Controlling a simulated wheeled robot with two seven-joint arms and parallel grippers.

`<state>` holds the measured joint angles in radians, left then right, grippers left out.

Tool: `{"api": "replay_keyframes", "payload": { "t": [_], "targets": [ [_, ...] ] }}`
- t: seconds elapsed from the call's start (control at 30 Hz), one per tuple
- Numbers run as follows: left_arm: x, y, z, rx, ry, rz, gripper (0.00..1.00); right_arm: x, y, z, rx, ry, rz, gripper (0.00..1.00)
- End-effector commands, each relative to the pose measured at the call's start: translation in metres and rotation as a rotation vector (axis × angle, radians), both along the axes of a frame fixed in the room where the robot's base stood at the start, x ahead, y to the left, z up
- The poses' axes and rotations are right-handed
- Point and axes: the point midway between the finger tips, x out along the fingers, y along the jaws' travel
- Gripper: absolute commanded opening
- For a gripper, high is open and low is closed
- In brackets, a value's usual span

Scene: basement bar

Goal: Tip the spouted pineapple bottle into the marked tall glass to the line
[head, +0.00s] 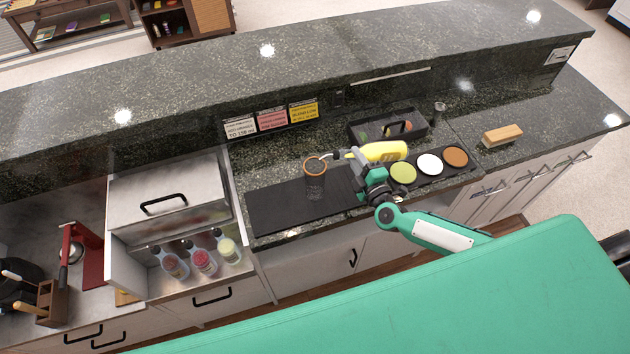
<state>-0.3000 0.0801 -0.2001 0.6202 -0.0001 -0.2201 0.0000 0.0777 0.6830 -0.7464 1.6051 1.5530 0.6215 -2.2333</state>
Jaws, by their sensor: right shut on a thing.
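The yellow pineapple bottle (384,151) lies tipped nearly on its side above the bar counter, its pale spout (335,156) pointing left. My right gripper (362,164) is shut on the bottle near its neck end. The tall clear glass (315,185) with an orange rim stands upright on the dark mat (275,205). The spout tip is close to the glass rim, at its upper right. I cannot tell whether liquid is flowing, nor make out the line or the level in the glass. My left gripper is out of view.
A black caddy (359,134) stands behind the bottle. A dark tray holds green, white (429,164) and brown discs to the right. A wooden brush (502,135) lies farther right. Three cards (272,120) hang behind. Several bottles (204,259) stand at the lower left. The mat's left part is clear.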

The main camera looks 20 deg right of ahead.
Motion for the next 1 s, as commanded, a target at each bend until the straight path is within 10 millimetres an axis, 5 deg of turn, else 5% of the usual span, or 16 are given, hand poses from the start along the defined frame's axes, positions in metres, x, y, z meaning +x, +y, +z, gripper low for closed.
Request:
{"api": "replay_keyframes", "payload": {
  "t": [1.0],
  "targets": [
    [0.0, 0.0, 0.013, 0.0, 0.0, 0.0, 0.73, 0.001, -0.002, 0.018, -0.145, -0.002, -0.001, 0.0]
  ]
}}
